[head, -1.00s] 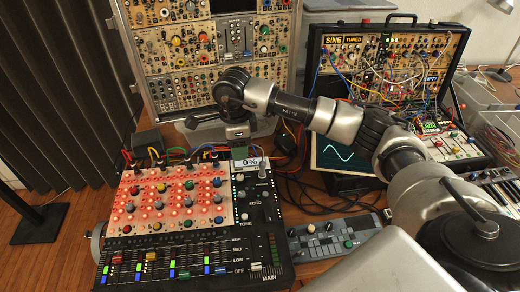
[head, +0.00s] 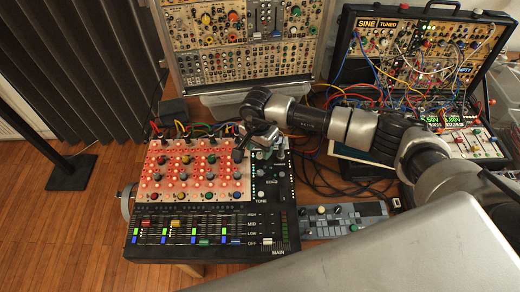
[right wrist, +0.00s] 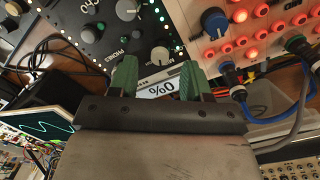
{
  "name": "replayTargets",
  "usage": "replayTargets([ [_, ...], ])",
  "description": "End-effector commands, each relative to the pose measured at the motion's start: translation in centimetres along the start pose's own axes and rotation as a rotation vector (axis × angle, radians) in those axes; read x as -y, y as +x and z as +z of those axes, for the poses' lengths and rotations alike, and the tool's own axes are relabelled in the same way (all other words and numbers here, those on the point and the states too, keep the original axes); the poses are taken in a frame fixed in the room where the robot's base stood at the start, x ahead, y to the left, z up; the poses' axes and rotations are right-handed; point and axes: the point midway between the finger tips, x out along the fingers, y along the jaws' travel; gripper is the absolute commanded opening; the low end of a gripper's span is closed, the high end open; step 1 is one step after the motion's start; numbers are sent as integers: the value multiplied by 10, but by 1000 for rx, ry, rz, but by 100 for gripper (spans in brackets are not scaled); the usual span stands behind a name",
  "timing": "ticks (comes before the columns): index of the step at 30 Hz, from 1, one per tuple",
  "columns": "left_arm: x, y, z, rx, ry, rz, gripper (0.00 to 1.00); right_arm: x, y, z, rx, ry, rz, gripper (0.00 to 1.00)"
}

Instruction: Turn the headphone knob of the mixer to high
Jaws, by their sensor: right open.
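The mixer (head: 192,247) lies on the table in the head view, a black panel with a red-lit knob section on its left. My right gripper (head: 263,139) is over its upper right corner and hides part of it. In the right wrist view, my right gripper (right wrist: 159,62) is open, its two green fingers apart. A silver knob (right wrist: 159,55) shows between the fingertips; contact cannot be told. Lettering that seems to read PHONES is beside it, partly unclear. A small white display (right wrist: 161,88) reading 0% is partly hidden between the fingers. My left gripper is not in view.
Cables plug in along the mixer's back edge. A small grey controller (head: 345,221) lies right of the mixer. Modular racks (head: 240,40) stand behind, with an open synth case (head: 410,60) at the back right.

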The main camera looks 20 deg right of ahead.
Motion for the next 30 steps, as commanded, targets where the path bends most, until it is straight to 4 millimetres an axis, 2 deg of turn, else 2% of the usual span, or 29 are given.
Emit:
replayTargets([
  [3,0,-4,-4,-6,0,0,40,0,15,1,1,0,1,48],
  [7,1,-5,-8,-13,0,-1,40,0,26,0,1,0,1,48],
  [17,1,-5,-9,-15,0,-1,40,0,29,0,0,0,-1,47],
  [26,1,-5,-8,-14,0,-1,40,0,28,0,0,0,-1,1],
  [30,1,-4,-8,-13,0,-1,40,0,28,0,0,4,-1,0],
])
